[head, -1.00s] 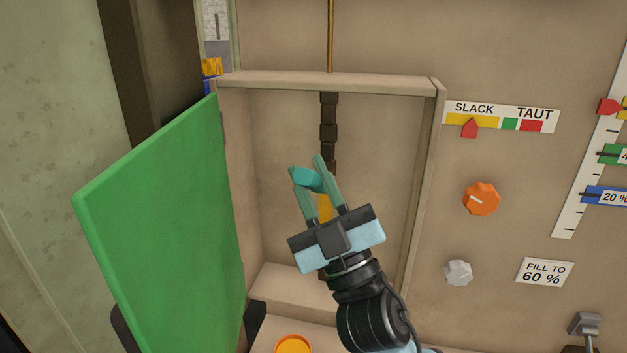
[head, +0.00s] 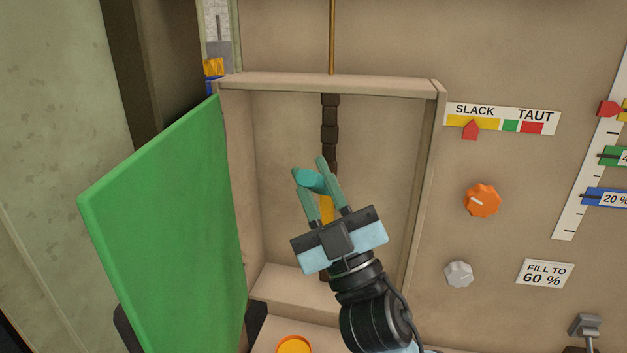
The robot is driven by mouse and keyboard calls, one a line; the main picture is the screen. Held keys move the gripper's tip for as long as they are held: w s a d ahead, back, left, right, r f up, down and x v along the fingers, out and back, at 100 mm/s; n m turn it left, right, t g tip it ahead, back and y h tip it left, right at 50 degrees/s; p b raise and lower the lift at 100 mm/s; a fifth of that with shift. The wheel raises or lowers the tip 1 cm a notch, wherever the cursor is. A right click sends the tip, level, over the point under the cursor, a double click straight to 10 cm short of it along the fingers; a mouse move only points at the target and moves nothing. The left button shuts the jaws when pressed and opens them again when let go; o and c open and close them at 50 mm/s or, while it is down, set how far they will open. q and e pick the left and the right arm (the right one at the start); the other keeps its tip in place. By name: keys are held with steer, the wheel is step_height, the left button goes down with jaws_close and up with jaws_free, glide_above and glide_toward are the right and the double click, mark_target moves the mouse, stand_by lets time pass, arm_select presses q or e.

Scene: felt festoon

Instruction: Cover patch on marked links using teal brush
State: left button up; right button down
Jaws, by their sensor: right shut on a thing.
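My right gripper (head: 318,180) is shut on the teal brush (head: 310,180), held between its two green fingers inside the open recess. The brush's far end is hidden. A dark brown chain (head: 330,120) hangs down the middle of the recess, and the gripper is in front of its lower part. Yellow-orange links (head: 327,209) show between the fingers. The gripper hides much of the chain below; I cannot tell whether the brush touches it. My left gripper is not in view.
A green door (head: 165,225) stands open at the recess's left. Wooden walls frame the recess (head: 335,82). To the right are a slack-taut gauge (head: 500,120), an orange knob (head: 482,200), a grey knob (head: 459,274) and a level scale (head: 590,150). An orange-rimmed cup (head: 294,345) stands below.

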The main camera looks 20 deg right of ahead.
steer(key=shift+s+d, duration=0.3)
steer(key=shift+d, duration=0.15)
steer(key=shift+w+a, duration=0.7)
steer(key=shift+a, duration=0.35)
steer(key=shift+d, duration=0.1)
steer(key=shift+s+d, duration=0.6)
steer(key=shift+d, duration=0.35)
steer(key=shift+a, duration=0.1)
steer(key=shift+w+a, duration=0.65)
steer(key=shift+a, duration=0.3)
steer(key=shift+s+d, duration=0.1)
